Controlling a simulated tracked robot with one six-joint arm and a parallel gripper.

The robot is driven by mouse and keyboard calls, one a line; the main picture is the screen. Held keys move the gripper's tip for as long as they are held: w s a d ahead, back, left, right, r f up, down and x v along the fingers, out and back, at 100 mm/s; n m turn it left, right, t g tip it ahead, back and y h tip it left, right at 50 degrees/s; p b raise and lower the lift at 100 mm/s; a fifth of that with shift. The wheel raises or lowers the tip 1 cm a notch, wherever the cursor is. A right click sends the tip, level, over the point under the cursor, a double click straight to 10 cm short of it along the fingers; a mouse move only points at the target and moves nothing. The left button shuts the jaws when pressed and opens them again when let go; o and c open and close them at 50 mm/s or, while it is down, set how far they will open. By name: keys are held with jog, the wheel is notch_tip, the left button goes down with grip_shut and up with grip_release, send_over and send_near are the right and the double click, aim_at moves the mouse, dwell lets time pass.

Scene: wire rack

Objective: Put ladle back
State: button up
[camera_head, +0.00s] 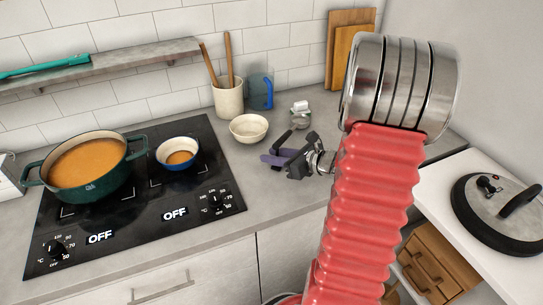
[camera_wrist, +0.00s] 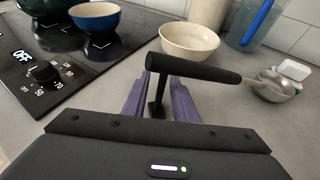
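The ladle has a black handle (camera_wrist: 205,68) and a metal bowl (camera_wrist: 276,87) at its right end in the wrist view. In the head view its bowl (camera_head: 300,116) is on the counter, right of the cream bowl. My gripper (camera_head: 272,157) has purple fingers and is low over the counter. In the wrist view my gripper (camera_wrist: 162,90) has its fingers apart, with the handle crossing over them near the tips. A thin black stem shows between the fingers. Contact between fingers and handle cannot be made out.
A cream bowl (camera_head: 249,128) and a utensil crock (camera_head: 228,98) stand behind my gripper. A blue jug (camera_head: 260,92) is beside the crock. A green pot (camera_head: 90,170) and a small blue pan (camera_head: 178,154) sit on the hob at left. A lid (camera_head: 500,211) lies at right.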

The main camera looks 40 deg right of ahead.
jog(key=v, duration=1.1)
jog(key=shift+r, duration=0.1)
dwell(0.5)
jog(key=a+r+n+g+y, duration=0.3)
jog(key=a+n+g, duration=0.4)
jog(key=a+n, duration=1)
jog(key=s+a+r+n+h, duration=0.6)
jog(key=s+a+n, duration=0.3)
jog(key=n, duration=0.7)
jog(key=a, duration=0.3)
jog(key=shift+r+n+g+h, duration=0.25)
jog(key=shift+n+g+h, duration=0.05)
jog(key=shift+o, duration=0.7)
